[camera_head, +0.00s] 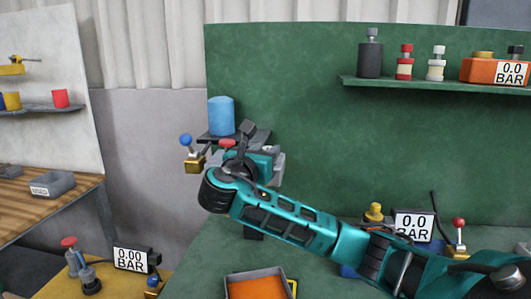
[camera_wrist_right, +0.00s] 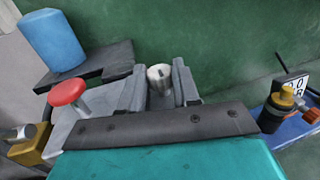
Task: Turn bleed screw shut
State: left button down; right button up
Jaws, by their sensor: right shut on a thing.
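A silver, round, slotted screw head (camera_wrist_right: 160,78), which looks like the bleed screw, shows in the right wrist view between the two grey fingers of my right gripper (camera_wrist_right: 161,88). The gripper is shut on it. In the head view my right gripper (camera_head: 268,160) is at the grey fixture below the blue cylinder, and the screw is hidden there behind my arm. A red round knob (camera_wrist_right: 68,92) stands just left of the fingers, and it also shows in the head view (camera_head: 227,143). My left gripper is not in view.
A blue cylinder (camera_head: 221,115) stands on a dark bracket beside the gripper. A brass valve with a blue ball (camera_head: 186,140) is to its left. An orange-filled tray (camera_head: 255,288) lies in front. A gauge (camera_head: 414,225) and yellow fitting (camera_head: 374,212) stand to the right.

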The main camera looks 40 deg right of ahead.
jog(key=shift+r, duration=0.15)
jog(key=o, duration=1.1)
jog(key=shift+c, duration=0.2)
jog(key=v, duration=1.2)
jog(key=shift+s+a, duration=0.2)
jog(key=shift+a, duration=0.15)
